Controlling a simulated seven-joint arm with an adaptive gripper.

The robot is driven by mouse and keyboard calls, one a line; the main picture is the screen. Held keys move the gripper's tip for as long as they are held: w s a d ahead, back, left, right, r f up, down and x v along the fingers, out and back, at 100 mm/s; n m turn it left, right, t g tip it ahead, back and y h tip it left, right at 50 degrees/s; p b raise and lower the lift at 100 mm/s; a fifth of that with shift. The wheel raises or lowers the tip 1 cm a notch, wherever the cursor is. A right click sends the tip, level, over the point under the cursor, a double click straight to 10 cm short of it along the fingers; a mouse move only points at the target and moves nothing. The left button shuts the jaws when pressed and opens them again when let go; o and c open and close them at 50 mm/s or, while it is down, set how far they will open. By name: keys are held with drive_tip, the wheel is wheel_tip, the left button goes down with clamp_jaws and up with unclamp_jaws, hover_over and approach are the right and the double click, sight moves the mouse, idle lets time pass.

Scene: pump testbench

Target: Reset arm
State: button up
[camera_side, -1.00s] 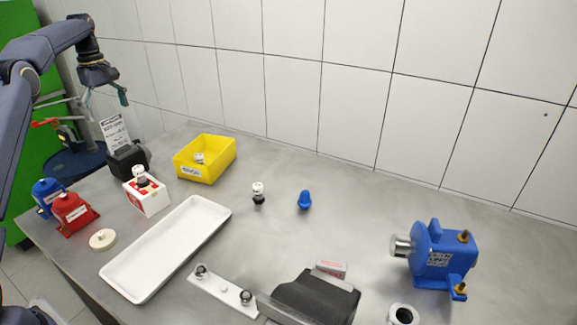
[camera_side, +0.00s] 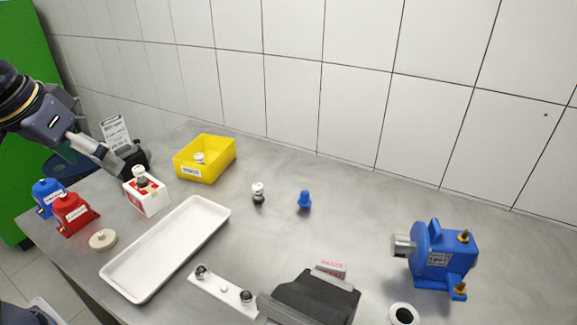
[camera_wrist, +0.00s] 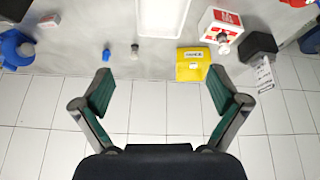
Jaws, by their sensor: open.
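My gripper (camera_wrist: 160,74) is open in the wrist view. Its two green-padded fingers stand wide apart with nothing between them. In the side view my arm comes in at the left edge, near the black sign stand (camera_side: 131,160); the gripper's fingers cannot be made out there. In the wrist view the yellow bin (camera_wrist: 192,70) shows just left of the right fingertip. A small blue part (camera_wrist: 106,54) and a small black-and-white part (camera_wrist: 134,50) show beyond the left fingertip.
A white tray (camera_side: 116,277) lies on the grey table, with a white-and-red box (camera_side: 152,204) beside it. Red (camera_side: 72,213) and blue (camera_side: 43,190) units stand at the left. A blue pump (camera_side: 432,258) stands at the right. The tiled wall (camera_side: 290,70) bounds the back.

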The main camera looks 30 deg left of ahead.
drive_tip(key=shift+m, duration=0.8)
drive_tip(key=s+f, duration=0.1)
drive_tip(key=s+d+f, duration=0.1)
drive_tip(key=s+f, duration=0.1)
drive_tip(key=shift+s+d, duration=0.15)
